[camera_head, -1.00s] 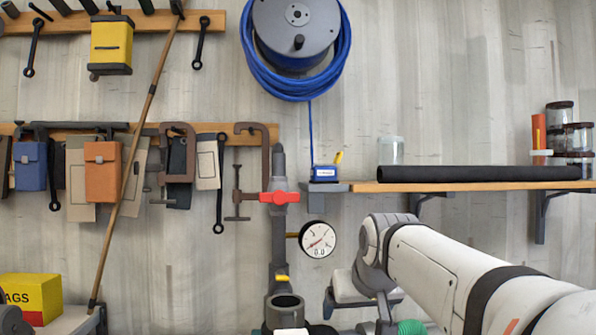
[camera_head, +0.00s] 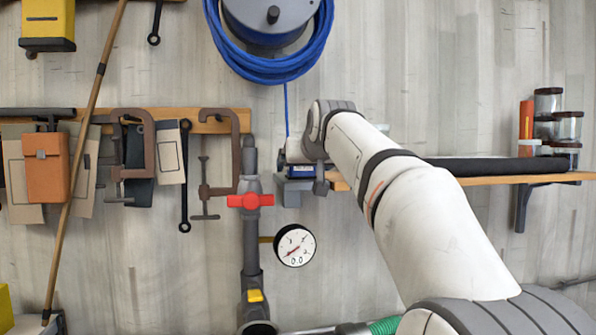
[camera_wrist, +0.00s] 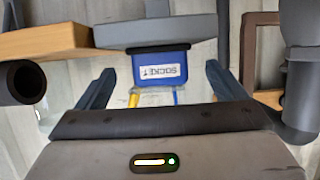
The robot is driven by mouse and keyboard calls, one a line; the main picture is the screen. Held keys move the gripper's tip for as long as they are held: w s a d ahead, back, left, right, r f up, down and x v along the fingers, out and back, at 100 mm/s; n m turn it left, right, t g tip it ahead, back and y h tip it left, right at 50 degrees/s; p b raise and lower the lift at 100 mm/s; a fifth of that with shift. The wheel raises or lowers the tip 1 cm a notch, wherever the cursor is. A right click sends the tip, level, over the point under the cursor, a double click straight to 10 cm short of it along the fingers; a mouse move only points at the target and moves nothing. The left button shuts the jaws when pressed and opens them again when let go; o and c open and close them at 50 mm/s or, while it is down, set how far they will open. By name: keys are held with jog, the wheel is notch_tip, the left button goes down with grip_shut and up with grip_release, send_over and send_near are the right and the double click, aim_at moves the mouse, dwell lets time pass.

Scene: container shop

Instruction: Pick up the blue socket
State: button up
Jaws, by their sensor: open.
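The blue socket (camera_wrist: 160,68) sits at the left end of the wall shelf, on a grey block (camera_wrist: 165,28). Its label reads upside down in the wrist view, with a yellow piece and a blue cord beside it. My gripper (camera_wrist: 160,72) is open, with one dark blue finger on either side of the socket. I cannot tell how far the fingers reach along it; no contact shows.
The wooden shelf (camera_head: 480,180) carries a long black roll (camera_head: 480,165) and several jars (camera_head: 560,125). A pipe with a red valve (camera_head: 250,200) and a gauge (camera_head: 294,245) stand below left. A blue cable reel (camera_head: 268,68) hangs above, its cord running down. Clamps hang at left.

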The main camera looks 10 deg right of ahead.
aim_at(303, 170)
jog(key=x, duration=0.3)
jog(key=shift+w+f+p, duration=0.1)
jog(key=shift+f+p, duration=0.05)
jog(key=shift+p, duration=0.25)
jog(key=shift+s, duration=0.25)
jog(key=shift+c, duration=0.8)
jog(key=shift+w, duration=0.1)
jog(key=c, duration=1.8)
jog(key=shift+r, duration=0.25)
grip_shut()
